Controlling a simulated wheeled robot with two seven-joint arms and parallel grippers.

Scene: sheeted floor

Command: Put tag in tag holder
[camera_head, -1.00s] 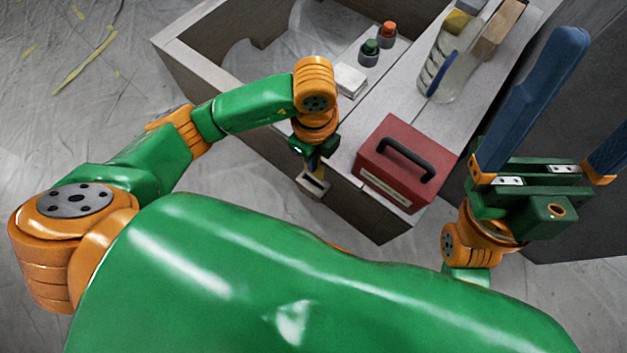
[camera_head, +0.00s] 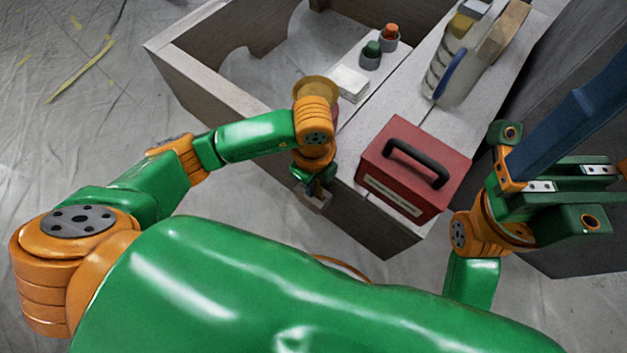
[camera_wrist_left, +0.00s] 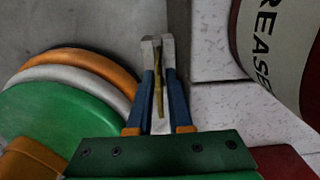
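My left gripper (camera_head: 315,190) is low at the outer face of the wooden box, below its near rim. In the left wrist view its blue fingers (camera_wrist_left: 157,72) are close together, with a narrow olive-yellow tag (camera_wrist_left: 158,95) seen edge-on between them. A small pale holder-like piece (camera_head: 314,202) shows at the fingertips in the head view, partly covered by the gripper. I cannot tell whether the tag is inside it.
A red box with a black handle (camera_head: 415,165) stands on the wooden box's top (camera_head: 405,105), just right of my left gripper. Sheeted floor (camera_head: 60,130) is clear at the left.

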